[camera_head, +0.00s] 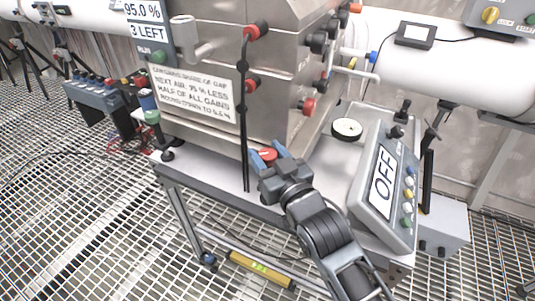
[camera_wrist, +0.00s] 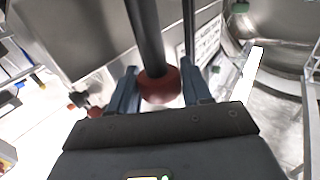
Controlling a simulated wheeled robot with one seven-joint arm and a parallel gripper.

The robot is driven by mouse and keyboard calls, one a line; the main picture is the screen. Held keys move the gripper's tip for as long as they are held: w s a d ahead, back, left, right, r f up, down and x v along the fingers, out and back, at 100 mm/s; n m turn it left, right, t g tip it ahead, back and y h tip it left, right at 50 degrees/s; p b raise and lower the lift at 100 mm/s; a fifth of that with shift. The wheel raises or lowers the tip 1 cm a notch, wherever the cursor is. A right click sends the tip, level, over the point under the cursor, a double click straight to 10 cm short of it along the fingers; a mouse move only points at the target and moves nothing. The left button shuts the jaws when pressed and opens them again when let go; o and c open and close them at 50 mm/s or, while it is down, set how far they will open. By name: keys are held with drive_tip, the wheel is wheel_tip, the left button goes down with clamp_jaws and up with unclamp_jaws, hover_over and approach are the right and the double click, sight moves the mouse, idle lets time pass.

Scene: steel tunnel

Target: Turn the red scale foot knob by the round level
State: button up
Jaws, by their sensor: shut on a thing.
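A red knob (camera_head: 266,155) sits at the front edge of the steel machine's pale base, low beside two thin black upright rods. My gripper (camera_head: 267,152) has its blue fingers on either side of this knob. In the wrist view, the red knob (camera_wrist: 160,90) lies between the two fingers, shut on it, and a black rod passes in front of its upper part. A round white disc with a dark rim (camera_head: 347,129), perhaps the round level, lies on the base to the right. I cannot read any bubble in it.
The black rods (camera_head: 245,120) rise just left of my gripper. A yellow spirit level (camera_head: 261,268) lies low in front. Other red knobs (camera_head: 306,106) stick out of the machine.

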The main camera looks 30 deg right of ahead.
drive_tip(key=shift+s+a+f+n+y, duration=0.1)
drive_tip(key=shift+a+f+n+y, duration=0.1)
drive_tip(key=shift+f+n+y, duration=0.3)
drive_tip(key=shift+d+y, duration=0.1)
drive_tip(key=shift+y, duration=0.5)
drive_tip(key=n+b, duration=0.1)
drive_tip(key=b, duration=0.2)
drive_tip(key=shift+d+f+y, duration=0.15)
drive_tip(key=shift+d+y, duration=0.05)
drive_tip(key=shift+y, duration=0.2)
drive_tip(key=n+y+b, duration=0.1)
drive_tip(key=b, duration=0.4)
drive_tip(key=shift+g+y, duration=0.3)
drive_tip(key=shift+d+y+b, duration=0.1)
drive_tip(key=shift+y+b, duration=0.2)
drive_tip(key=shift+b, duration=0.1)
drive_tip(key=shift+n+b, duration=0.3)
drive_tip(key=shift+r+n+y, duration=0.3)
drive_tip(key=shift+r+y, duration=0.1)
drive_tip(key=shift+y, duration=0.2)
